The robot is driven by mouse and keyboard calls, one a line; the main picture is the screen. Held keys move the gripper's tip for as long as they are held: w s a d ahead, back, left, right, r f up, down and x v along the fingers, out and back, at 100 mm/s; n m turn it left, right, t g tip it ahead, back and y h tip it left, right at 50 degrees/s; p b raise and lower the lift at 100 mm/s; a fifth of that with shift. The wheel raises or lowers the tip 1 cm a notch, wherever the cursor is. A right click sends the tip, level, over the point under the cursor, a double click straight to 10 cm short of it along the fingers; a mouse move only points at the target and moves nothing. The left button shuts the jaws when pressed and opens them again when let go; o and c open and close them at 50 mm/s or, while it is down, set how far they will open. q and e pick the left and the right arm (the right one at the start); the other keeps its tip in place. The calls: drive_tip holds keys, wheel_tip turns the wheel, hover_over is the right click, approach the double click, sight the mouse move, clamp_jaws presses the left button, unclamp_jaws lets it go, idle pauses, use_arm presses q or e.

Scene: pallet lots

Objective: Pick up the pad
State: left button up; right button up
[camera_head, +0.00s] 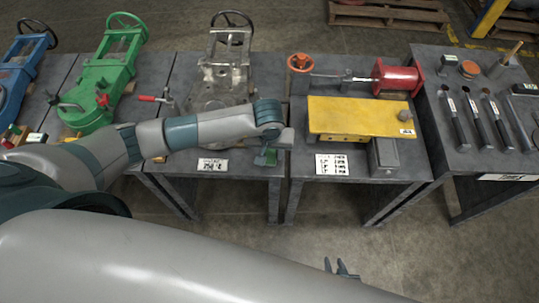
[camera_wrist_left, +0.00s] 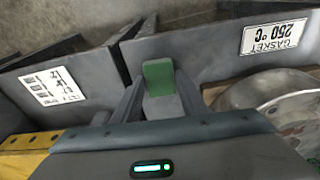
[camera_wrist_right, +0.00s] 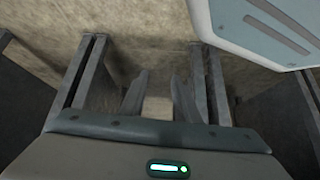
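A small pad, green with a grey part, is between the fingers of my left gripper (camera_wrist_left: 160,88). The pad (camera_wrist_left: 158,72) touches both fingers, which look closed on it. In the head view the green of the pad (camera_head: 266,156) shows below my left wrist, in front of the bench edge. My right gripper (camera_head: 342,268) is low over the floor, away from the benches. In the right wrist view its fingers (camera_wrist_right: 159,95) are apart with nothing between them.
Benches stand in a row: a green valve (camera_head: 112,75), a grey valve (camera_head: 226,70), a yellow block (camera_head: 358,117) with a red cylinder (camera_head: 397,79), and brushes and tools (camera_head: 480,118) at right. A grey box (camera_head: 383,156) sits near the front edge. Floor in front is clear.

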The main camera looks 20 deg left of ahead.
sight(269, 155)
use_arm(q)
drive_tip(key=c, duration=0.5)
